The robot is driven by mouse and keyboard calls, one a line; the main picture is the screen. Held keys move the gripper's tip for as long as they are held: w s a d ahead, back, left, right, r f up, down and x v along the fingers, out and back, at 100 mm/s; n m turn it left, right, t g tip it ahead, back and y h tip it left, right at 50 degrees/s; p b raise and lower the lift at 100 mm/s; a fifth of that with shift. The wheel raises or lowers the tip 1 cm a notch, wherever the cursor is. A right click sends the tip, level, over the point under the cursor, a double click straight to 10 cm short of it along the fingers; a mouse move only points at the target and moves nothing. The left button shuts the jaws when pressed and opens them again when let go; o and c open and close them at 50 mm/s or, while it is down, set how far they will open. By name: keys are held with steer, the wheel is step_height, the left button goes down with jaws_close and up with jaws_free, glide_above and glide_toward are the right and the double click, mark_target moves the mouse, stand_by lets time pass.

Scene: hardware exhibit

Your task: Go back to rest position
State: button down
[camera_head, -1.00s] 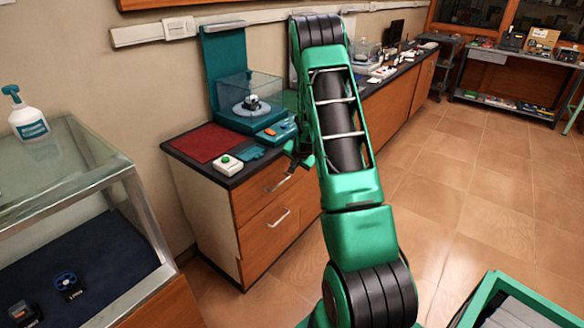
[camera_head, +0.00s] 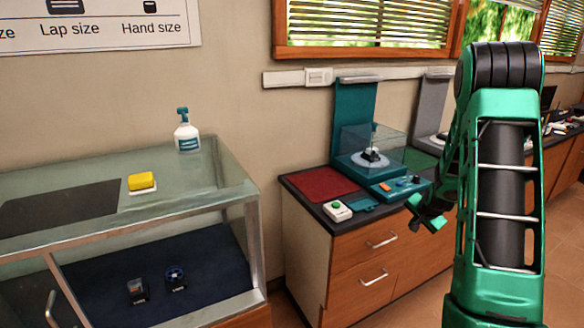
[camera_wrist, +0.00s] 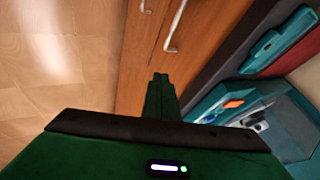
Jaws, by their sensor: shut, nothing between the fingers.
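My gripper (camera_head: 428,215) is at the end of my green arm in the head view, in front of the wooden cabinet and near its counter edge. In the wrist view my gripper (camera_wrist: 160,80) shows its green fingers pressed together, empty, over the drawer fronts. The task names no other object.
The cabinet (camera_head: 355,262) bears a red mat (camera_head: 322,184), a green-button box (camera_head: 338,211) and a teal device with a clear cover (camera_head: 372,160). A glass display case (camera_head: 110,205) stands left, with a spray bottle (camera_head: 187,136) and yellow block (camera_head: 142,181) on top.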

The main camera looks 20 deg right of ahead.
steer(key=s+a+r+n+g+y, duration=0.1)
steer(key=s+a+r+n+g, duration=0.1)
steer(key=s+a+r, duration=0.3)
steer(key=s+a+r+n+g+y, duration=0.1)
steer(key=s+a+r+n+g, duration=0.1)
steer(key=s+a+r, duration=0.4)
steer(key=s+a+r+n+g+y, duration=0.1)
steer(key=s+a+r+n, duration=0.3)
steer(key=s+a, duration=0.9)
steer(key=s+r+g, duration=0.1)
steer(key=s+r, duration=0.1)
steer(key=s, duration=1)
steer(key=shift+s+a+r+g+y, duration=0.25)
steer(key=shift+s+g+y, duration=0.05)
steer(key=shift+s, duration=0.1)
